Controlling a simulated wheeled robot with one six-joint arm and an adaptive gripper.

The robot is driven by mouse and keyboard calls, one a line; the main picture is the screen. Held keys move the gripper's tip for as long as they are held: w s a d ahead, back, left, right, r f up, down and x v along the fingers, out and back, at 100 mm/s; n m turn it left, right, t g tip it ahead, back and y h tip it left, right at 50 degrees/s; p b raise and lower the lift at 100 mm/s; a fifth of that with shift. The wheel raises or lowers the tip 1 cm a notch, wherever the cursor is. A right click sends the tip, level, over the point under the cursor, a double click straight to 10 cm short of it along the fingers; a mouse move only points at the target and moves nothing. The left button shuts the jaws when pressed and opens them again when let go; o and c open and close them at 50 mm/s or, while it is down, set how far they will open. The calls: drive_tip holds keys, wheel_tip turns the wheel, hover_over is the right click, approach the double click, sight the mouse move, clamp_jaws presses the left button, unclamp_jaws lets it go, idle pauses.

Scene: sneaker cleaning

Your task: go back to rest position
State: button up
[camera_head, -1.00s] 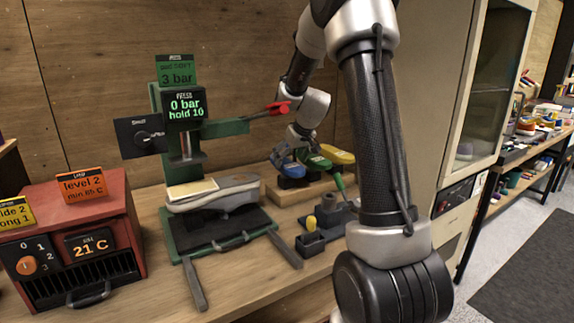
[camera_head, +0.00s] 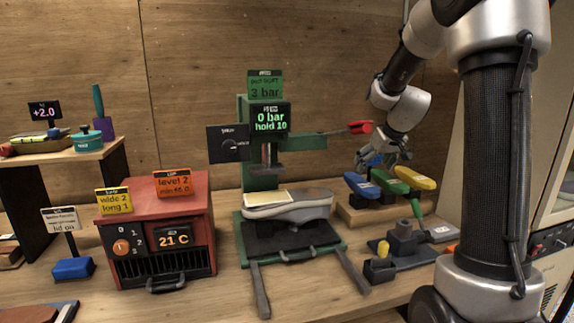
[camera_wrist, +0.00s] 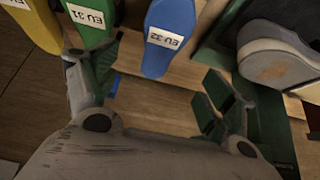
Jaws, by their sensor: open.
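My gripper (camera_head: 385,158) is open and empty at the right of the bench, just behind and above the shoe lasts. In the wrist view my gripper (camera_wrist: 160,95) has its fingers spread wide, with the blue last (camera_wrist: 170,35) marked EU-32 visible between and beyond them. The green last (camera_wrist: 90,15) marked EU-31 lies close to the left finger; I cannot tell whether they touch. The yellow last (camera_wrist: 35,22) is further left. The arm is bent and reaches down from the upper right.
A green press (camera_head: 264,175) reading 0 bar holds a grey-white sneaker (camera_head: 290,206) on its bed; its red-tipped lever (camera_head: 358,127) points toward my gripper. A red heater box (camera_head: 180,215) reading 21 C stands left. A raised shelf (camera_head: 60,155) is at far left. Small dark blocks (camera_head: 403,240) sit front right.

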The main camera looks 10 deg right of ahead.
drive_tip(key=shift+s+a+m, duration=0.1)
drive_tip(key=shift+s+m, duration=0.05)
drive_tip(key=shift+m, duration=0.15)
drive_tip(key=s+a+r, duration=0.1)
drive_tip(key=s+a, duration=0.2)
drive_tip(key=s, duration=0.8)
drive_tip(key=s+a+r+g, duration=0.1)
drive_tip(key=s+a+r, duration=0.1)
drive_tip(key=s, duration=0.9)
drive_tip(key=s+a+r+g, duration=0.1)
drive_tip(key=s+a, duration=0.4)
drive_tip(key=s, duration=0.6)
drive_tip(key=shift+s+r, duration=0.2)
drive_tip(key=shift+s, duration=0.15)
